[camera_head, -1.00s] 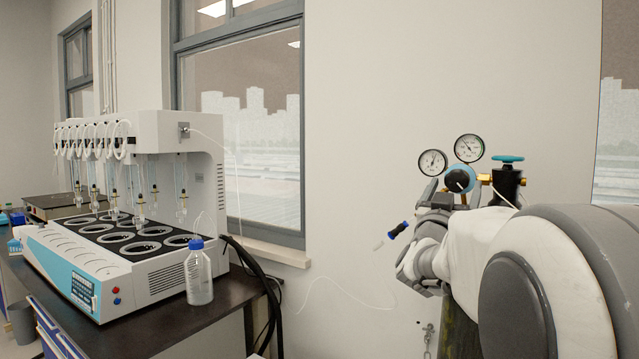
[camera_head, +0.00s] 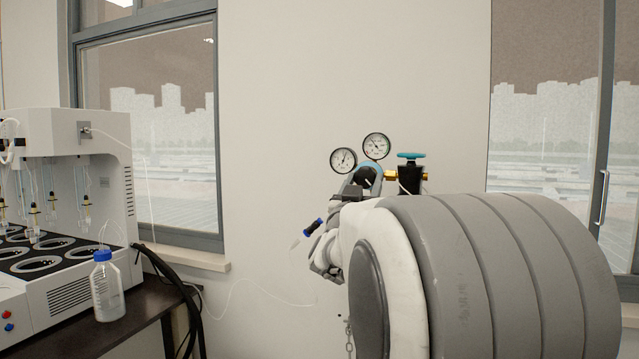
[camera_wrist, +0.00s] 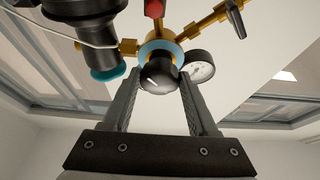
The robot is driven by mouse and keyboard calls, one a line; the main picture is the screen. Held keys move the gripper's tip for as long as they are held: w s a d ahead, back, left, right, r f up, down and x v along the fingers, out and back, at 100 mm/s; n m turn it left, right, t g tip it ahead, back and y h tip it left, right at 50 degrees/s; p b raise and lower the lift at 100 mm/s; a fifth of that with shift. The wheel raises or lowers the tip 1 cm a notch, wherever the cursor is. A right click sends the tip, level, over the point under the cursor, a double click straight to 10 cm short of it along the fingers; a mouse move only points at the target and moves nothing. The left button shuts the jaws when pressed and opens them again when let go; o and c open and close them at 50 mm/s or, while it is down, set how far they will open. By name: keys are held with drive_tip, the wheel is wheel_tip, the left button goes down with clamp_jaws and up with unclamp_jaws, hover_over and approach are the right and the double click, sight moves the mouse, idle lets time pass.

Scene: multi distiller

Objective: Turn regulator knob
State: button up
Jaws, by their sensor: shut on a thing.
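The regulator has a black knob with a light blue ring behind it. The knob (camera_wrist: 158,76) is in the upper middle of the wrist view, between my two fingers. My gripper (camera_wrist: 157,88) is shut on the knob, with one finger on either side. In the head view, the knob (camera_head: 367,175) is partly hidden by my gripper (camera_head: 357,186), which reaches it from below. Two round white gauges, one on the left (camera_head: 343,160) and one on the right (camera_head: 376,145), sit above the knob. The right one stands higher.
A black valve with a teal handwheel (camera_head: 410,156) stands just right of the regulator. A distiller (camera_head: 85,170) and a blue-capped bottle (camera_head: 108,286) stand on the dark bench (camera_head: 150,312) at left. A small blue-handled item (camera_head: 313,227) shows left of my gripper.

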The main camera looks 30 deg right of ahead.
drive_tip(key=shift+f+m+g+b, duration=0.2)
drive_tip(key=shift+m+g+b, duration=0.2)
drive_tip(key=shift+m+b, duration=0.35)
drive_tip(key=shift+r+m+g+h, duration=0.15)
drive_tip(key=shift+m+g+h, duration=0.2)
drive_tip(key=shift+m, duration=0.4)
drive_tip(key=o, duration=1.4)
drive_tip(key=shift+c, duration=0.2)
drive_tip(key=v, duration=1.7)
drive_tip(key=shift+a, duration=0.15)
